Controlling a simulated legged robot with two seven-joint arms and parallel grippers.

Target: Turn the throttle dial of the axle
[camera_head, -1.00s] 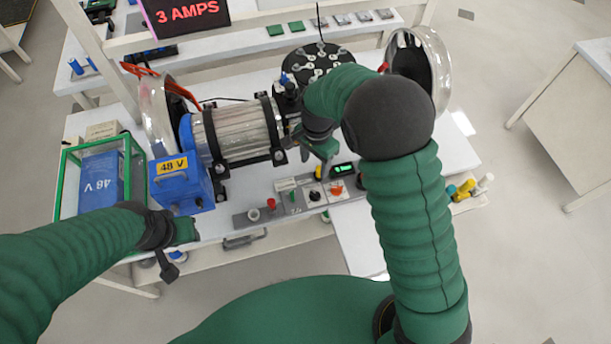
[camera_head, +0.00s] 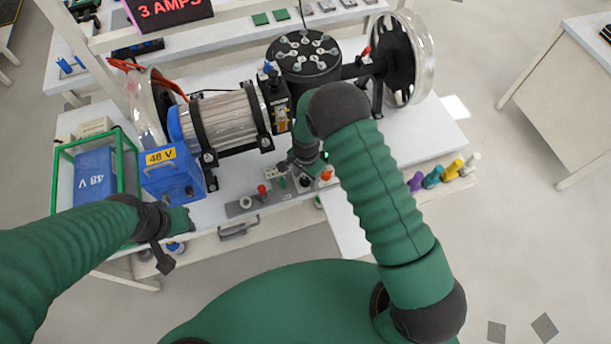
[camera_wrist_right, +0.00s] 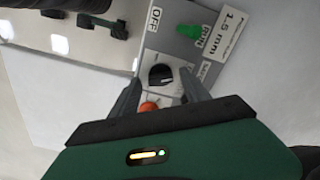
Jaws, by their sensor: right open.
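The axle (camera_head: 227,121) has a ribbed silver motor and a clear domed wheel at each end, and it lies across the table. A control panel (camera_head: 245,207) runs along its front edge. In the right wrist view, a black dial (camera_wrist_right: 160,76) sits on the panel's white plate, with an orange knob (camera_wrist_right: 149,107) nearer me. My right gripper (camera_wrist_right: 159,87) is open, its fingers on either side of the black dial; contact is unclear. In the head view my right gripper (camera_head: 307,172) partly covers the panel. My left gripper (camera_head: 183,220) hangs near the table's front-left edge; its jaws are unclear.
A blue 48 V box (camera_head: 172,180) and a green-framed case (camera_head: 128,163) stand at the left. A green switch (camera_wrist_right: 189,31) shows near the dial. Colored pegs (camera_head: 433,178) line the right edge. White tabletop is clear right of the panel.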

